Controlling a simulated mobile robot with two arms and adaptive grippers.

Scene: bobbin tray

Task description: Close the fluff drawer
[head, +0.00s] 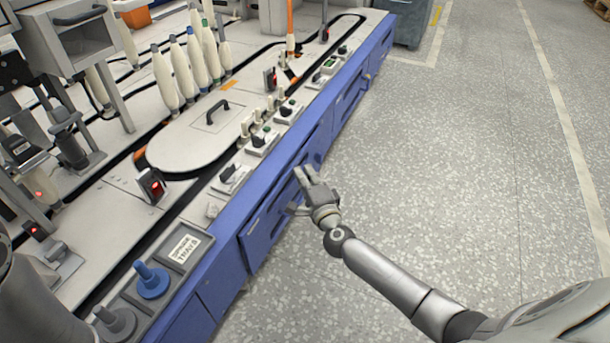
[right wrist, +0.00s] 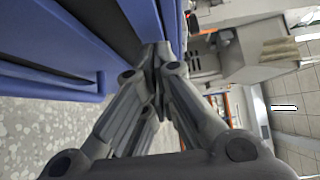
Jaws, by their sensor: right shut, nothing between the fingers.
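The machine's long side is blue, with panels and drawer fronts. My left gripper is not in view.
The machine top carries several cream bobbins (head: 188,68), an oval cover with a black handle (head: 190,138), switches, and a blue knob (head: 151,280) near a label plate (head: 184,249). The speckled floor (head: 460,150) on the right is clear. A grey bin (head: 405,22) stands at the back.

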